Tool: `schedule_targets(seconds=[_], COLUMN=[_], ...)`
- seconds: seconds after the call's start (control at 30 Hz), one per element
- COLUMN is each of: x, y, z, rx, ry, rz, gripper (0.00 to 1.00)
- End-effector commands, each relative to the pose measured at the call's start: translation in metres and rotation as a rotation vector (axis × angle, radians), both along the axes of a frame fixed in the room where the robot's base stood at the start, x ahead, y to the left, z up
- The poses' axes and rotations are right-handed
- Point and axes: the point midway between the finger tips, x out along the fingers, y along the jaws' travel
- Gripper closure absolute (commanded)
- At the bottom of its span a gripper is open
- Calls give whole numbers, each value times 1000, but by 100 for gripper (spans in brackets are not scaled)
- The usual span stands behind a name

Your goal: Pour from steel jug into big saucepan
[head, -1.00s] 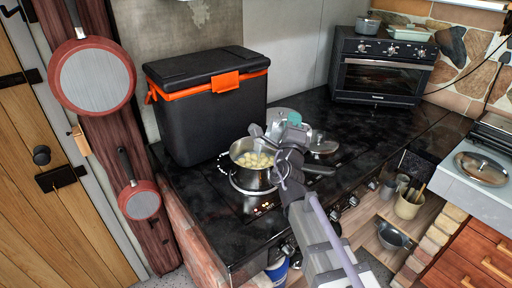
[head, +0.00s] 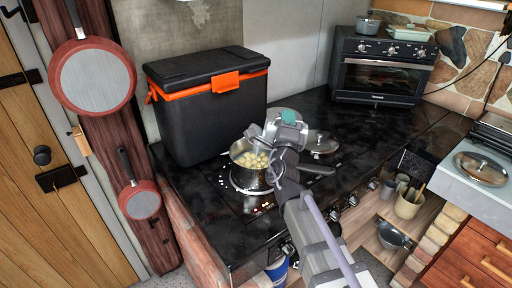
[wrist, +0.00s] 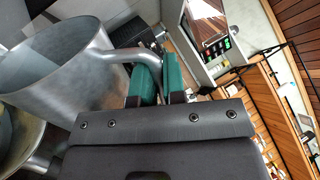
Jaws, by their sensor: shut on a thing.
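The big saucepan (head: 249,180) stands on the hob and holds several pale yellow round pieces (head: 250,160). The steel jug (head: 254,132) is above the saucepan's far rim, tilted; its inside is not clear. In the wrist view the jug (wrist: 75,75) fills the upper left, and part of the saucepan's rim (wrist: 22,140) shows below it. My gripper (head: 290,117) is above the saucepan's right side, its teal fingers (wrist: 158,80) shut on the jug's handle. My wrist hides part of the saucepan's right side in the head view.
A black cool box (head: 207,110) with an orange latch stands close behind and left of the saucepan. A lidded pot (head: 321,143) is just right of my gripper. Small white specks (head: 219,182) lie left of the saucepan. The black worktop (head: 360,125) toward the oven is clear.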

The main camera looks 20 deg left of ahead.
Motion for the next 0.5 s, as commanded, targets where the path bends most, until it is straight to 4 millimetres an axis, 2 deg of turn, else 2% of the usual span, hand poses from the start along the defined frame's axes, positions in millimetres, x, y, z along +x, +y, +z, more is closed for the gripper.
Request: schedule_targets(seconds=[0.5], x=[-2], y=[6], z=[3], rx=[-35], ry=[-19], rz=[-3], gripper=[100])
